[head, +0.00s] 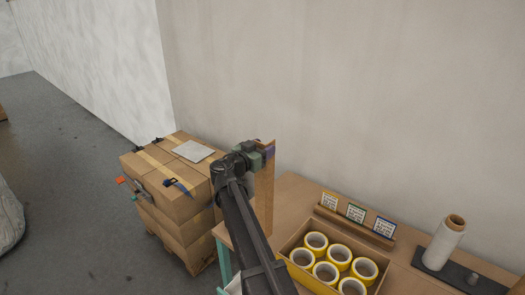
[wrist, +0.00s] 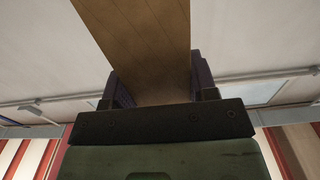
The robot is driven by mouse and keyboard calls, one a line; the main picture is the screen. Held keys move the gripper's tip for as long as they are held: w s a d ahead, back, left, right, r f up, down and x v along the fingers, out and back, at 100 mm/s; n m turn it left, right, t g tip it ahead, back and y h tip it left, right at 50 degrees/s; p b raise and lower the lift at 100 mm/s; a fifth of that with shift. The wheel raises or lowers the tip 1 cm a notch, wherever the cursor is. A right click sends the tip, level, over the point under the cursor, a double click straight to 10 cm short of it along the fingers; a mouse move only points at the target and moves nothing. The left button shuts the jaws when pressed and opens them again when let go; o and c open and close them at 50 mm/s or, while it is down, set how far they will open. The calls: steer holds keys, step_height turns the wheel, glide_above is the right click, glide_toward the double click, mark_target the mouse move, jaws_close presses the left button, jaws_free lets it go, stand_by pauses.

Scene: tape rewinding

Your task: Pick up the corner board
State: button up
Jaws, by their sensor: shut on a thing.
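The corner board (head: 265,190) is a tall, narrow brown strip. In the head view it stands roughly upright at the table's left end, beside the stacked boxes. My gripper (head: 268,153) is shut on it near its upper end. In the wrist view the corner board (wrist: 140,40) runs up out of the picture from between the two dark fingers of my gripper (wrist: 158,90). My arm hides part of the board's lower end in the head view, so I cannot tell whether it touches anything below.
Stacked cardboard boxes (head: 150,170) with straps and a grey sheet (head: 193,151) stand to the left. On the table (head: 290,190) are a carton (head: 289,251) of yellow tape rolls (head: 316,241), a card rack (head: 350,226) and a film roll (head: 443,243). A wall (head: 350,90) rises behind.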

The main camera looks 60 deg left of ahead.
step_height(320, 180, up, 14)
steer(key=p, duration=1.1)
steer(key=shift+f, duration=0.2)
steer(key=shift+w, duration=0.1)
